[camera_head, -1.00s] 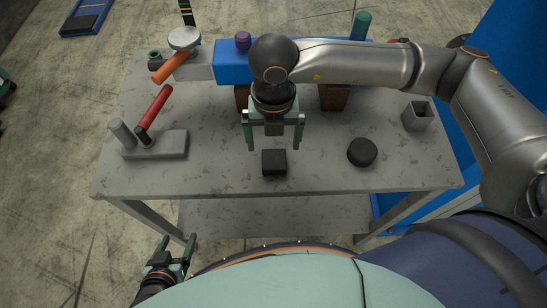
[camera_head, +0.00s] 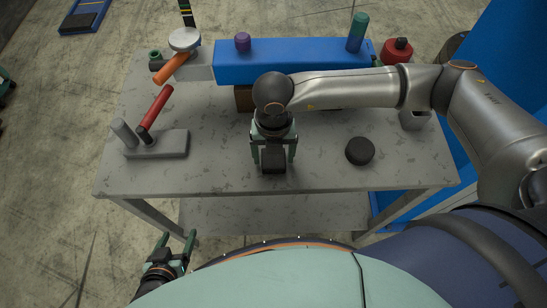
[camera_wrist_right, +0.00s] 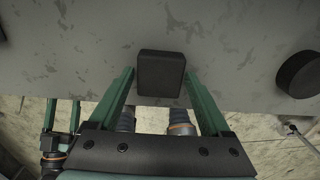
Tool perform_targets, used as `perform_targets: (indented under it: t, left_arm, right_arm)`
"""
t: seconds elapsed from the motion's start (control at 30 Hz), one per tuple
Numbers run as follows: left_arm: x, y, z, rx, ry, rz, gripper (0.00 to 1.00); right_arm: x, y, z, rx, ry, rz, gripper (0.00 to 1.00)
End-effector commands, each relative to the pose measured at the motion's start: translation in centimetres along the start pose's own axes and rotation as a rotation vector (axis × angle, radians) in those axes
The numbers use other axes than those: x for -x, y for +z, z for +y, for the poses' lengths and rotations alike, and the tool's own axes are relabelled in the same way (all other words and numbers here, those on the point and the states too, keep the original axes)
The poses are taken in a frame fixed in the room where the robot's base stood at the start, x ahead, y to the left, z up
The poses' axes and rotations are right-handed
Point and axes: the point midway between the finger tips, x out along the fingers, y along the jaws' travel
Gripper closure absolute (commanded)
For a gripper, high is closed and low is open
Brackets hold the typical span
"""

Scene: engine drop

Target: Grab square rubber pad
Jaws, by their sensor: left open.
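The square rubber pad (camera_head: 273,160) is a small black block on the grey table near its front edge. In the right wrist view, the pad (camera_wrist_right: 161,73) lies between the tips of my right gripper. My right gripper (camera_head: 273,168) points down over the pad with one green finger on each side of it. The right gripper (camera_wrist_right: 161,78) is open, with small gaps between the fingertips and the pad. My left gripper (camera_head: 178,248) is open and empty, low in front of the table and away from the pad.
A round black pad (camera_head: 360,151) lies to the right. A grey base with a red-handled lever (camera_head: 160,145) stands on the left. A blue block (camera_head: 290,62) and a red can (camera_head: 397,52) are at the back. A grey square cup (camera_head: 413,122) is partly hidden by my arm.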

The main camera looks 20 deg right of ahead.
Motion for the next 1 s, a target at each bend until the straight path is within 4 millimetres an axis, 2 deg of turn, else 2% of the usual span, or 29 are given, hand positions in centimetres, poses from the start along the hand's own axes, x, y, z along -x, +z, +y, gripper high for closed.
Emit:
perform_targets:
  t: [0.07, 0.6, 0.87, 1.0]
  left_arm:
    - [0.00, -0.02, 0.00, 0.000, 0.000, 0.000, 0.25]
    - [0.00, -0.05, 0.01, -0.001, 0.000, 0.001, 0.25]
    - [0.00, -0.05, 0.01, -0.001, 0.000, 0.001, 0.25]
    - [-0.04, -0.02, 0.00, -0.001, 0.000, 0.001, 0.25]
  right_arm:
    - [0.03, 0.00, 0.01, 0.000, 0.000, 0.000, 0.28]
    - [0.05, 0.01, 0.01, 0.000, 0.000, 0.000, 0.89]
    - [0.15, 0.03, 0.02, 0.000, 0.001, -0.001, 0.89]
    - [0.82, 0.07, 0.05, -0.001, 0.001, -0.002, 0.89]
